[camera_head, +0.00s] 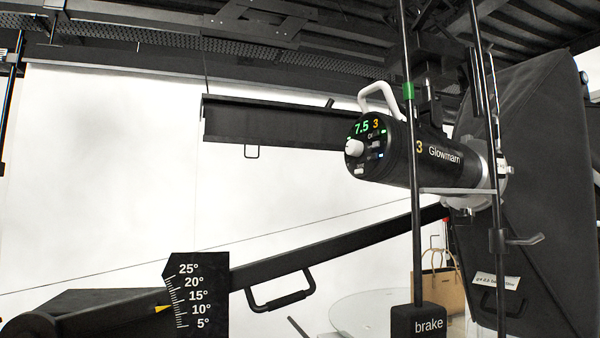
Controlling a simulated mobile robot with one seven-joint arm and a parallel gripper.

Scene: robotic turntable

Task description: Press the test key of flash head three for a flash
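Flash head three (400,155) is a black cylinder marked "3" and "Glowmam", mounted high, right of centre. Its round rear panel (367,147) faces left, partly towards me. The panel has a green "7.5", an orange "3", a white dial (354,147) and several small keys. A small white key (359,171) sits at the lower edge, and a small bluish-lit spot shows at the right. The lettering is too small to read, so I cannot tell which one is the test key. My gripper is not in view.
A vertical black pole (414,235) with a "brake" block (429,323) passes in front of the flash head. A large black softbox (545,190) stands right. A sloping black boom (330,251) with an angle scale (197,295) crosses below. A tan bag (447,292) stands behind.

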